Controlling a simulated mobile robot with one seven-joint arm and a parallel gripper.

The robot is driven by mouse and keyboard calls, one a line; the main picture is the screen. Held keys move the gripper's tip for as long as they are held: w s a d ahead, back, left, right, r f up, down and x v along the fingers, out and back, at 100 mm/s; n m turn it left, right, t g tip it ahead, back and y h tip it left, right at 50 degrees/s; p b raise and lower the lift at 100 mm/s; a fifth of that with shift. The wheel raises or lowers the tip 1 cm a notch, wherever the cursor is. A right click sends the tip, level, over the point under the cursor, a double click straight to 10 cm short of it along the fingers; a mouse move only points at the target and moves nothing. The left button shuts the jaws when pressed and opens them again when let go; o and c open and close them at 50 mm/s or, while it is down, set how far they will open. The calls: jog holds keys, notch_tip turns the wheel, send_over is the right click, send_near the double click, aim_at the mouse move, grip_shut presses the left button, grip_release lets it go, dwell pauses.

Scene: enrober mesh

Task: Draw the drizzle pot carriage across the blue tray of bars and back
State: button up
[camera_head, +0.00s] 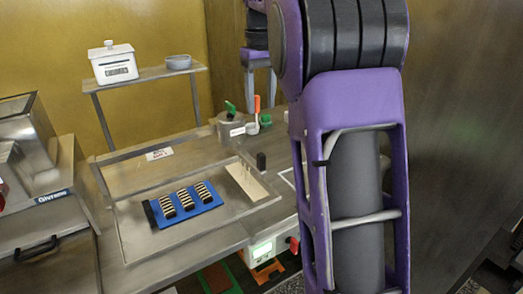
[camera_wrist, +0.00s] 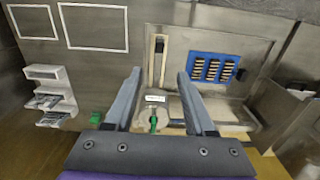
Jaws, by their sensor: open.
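The blue tray (camera_head: 214,208) lies flat on the steel worktop with several rows of striped dark bars; it also shows in the wrist view (camera_wrist: 194,72). To its right is a pale narrow plate (camera_head: 244,182) with an upright black handle (camera_head: 261,161), which looks like the carriage; the handle also shows in the wrist view (camera_wrist: 159,46). A steel pot (camera_head: 229,130) with a green handle stands behind; I cannot tell whether it belongs to the carriage. My gripper (camera_wrist: 159,74) is open and empty above the worktop, its fingers framing the plate in the picture.
A metal frame bar (camera_head: 150,149) spans the worktop behind the tray. A white scale (camera_head: 113,62) and a bowl (camera_head: 178,62) stand on a back shelf. A steel machine (camera_head: 25,140) is at the left. An orange-handled tool (camera_head: 257,106) stands near the pot.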

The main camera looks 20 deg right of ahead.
aim_at(261, 154)
notch_tip(261, 154, down, 17)
jog(key=b, duration=0.3)
jog(key=shift+r, duration=0.1)
grip_shut()
dwell(1.4)
